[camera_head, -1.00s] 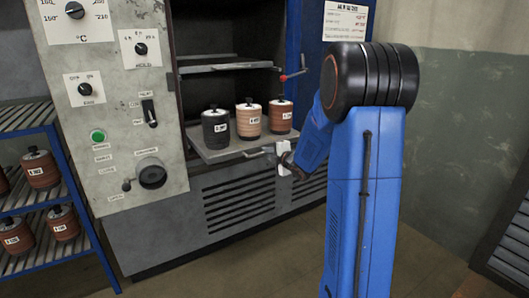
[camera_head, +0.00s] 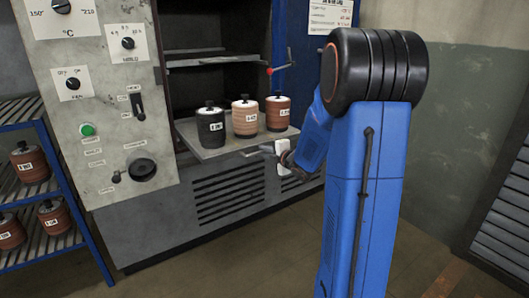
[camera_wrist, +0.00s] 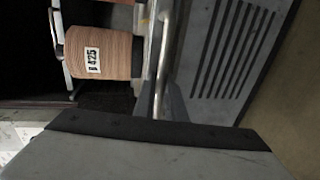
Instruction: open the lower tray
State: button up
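The lower tray (camera_head: 210,153) sticks out of the grey oven front with a black disc stack (camera_head: 210,126) and two brown ones (camera_head: 245,118) (camera_head: 278,113) standing on it. Its handle is a thin metal bar (camera_wrist: 164,48) along the tray's front edge in the wrist view. My gripper (camera_head: 276,154) is at this handle, below the tray's front right part. In the wrist view the bar runs down between the dark fingers (camera_wrist: 160,102), which look shut on it. The fingertips are partly hidden. A brown labelled stack (camera_wrist: 103,53) shows beside the bar.
An upper rack (camera_head: 212,61) sits inside the dark oven. A red-knobbed lever (camera_head: 270,71) stands at the opening's right side. A blue shelf (camera_head: 75,240) with more stacks is at left. A dark slatted panel (camera_head: 500,225) is at right. Floor in front is clear.

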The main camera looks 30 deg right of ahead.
jog(key=o, duration=0.4)
jog(key=v, duration=1.7)
jog(key=shift+s, duration=0.25)
jog(key=s+a+f+m+g, duration=0.2)
jog(key=s+a+m+g, duration=0.3)
jog(key=s+a+m, duration=0.4)
jog(key=s+a+f+m+g, duration=0.1)
jog(key=s+a+m+g, duration=0.4)
jog(key=s+a+m, duration=0.4)
jog(key=s+a, duration=0.5)
jog(key=s, duration=0.3)
jog(key=shift+a+f+g+h, duration=0.15)
jog(key=shift+f+g+h, duration=0.15)
jog(key=shift+f+g, duration=0.1)
